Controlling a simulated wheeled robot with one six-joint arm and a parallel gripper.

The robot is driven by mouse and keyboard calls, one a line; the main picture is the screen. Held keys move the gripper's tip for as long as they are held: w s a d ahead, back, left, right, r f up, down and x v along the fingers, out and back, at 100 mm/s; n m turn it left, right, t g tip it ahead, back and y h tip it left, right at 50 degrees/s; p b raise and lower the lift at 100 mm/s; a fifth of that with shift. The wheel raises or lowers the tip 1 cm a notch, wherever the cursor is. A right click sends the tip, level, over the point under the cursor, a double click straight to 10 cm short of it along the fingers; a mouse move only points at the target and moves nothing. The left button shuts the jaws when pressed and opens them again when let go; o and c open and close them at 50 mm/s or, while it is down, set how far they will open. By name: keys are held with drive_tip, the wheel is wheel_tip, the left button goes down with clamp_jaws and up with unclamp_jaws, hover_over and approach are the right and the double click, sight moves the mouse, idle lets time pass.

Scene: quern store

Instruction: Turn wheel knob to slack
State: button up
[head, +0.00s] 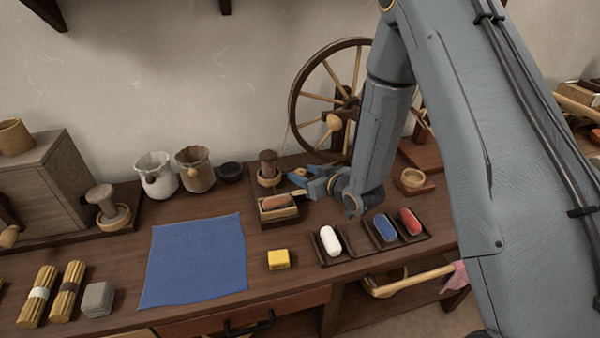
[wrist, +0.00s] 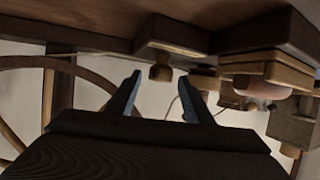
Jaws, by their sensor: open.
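The spinning wheel (head: 297,97) stands against the wall at the back, its dark rim and light spokes partly behind my arm. A rounded light wood knob (head: 333,121) shows in front of its hub. My gripper (head: 298,183) is in front of and below the knob, apart from it, with its fingers pointing left. Nothing is between the fingers. In the wrist view the scene is upside down and my gripper (wrist: 160,96) is open. A small wooden knob-like piece (wrist: 160,72) shows beyond the fingers there; I cannot tell if it is the same knob.
A tray with a brown roll (head: 278,203) and a wooden post in a ring (head: 268,168) are close to my gripper. White, blue and red rolls (head: 330,241) lie in front. A blue cloth (head: 195,260) and yellow block (head: 278,259) lie front left.

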drive_tip(key=shift+x, duration=1.35)
drive_tip(key=c, duration=1)
drive_tip(key=shift+n+g+y, duration=0.3)
drive_tip(key=shift+n+y, duration=0.2)
drive_tip(key=o, duration=1)
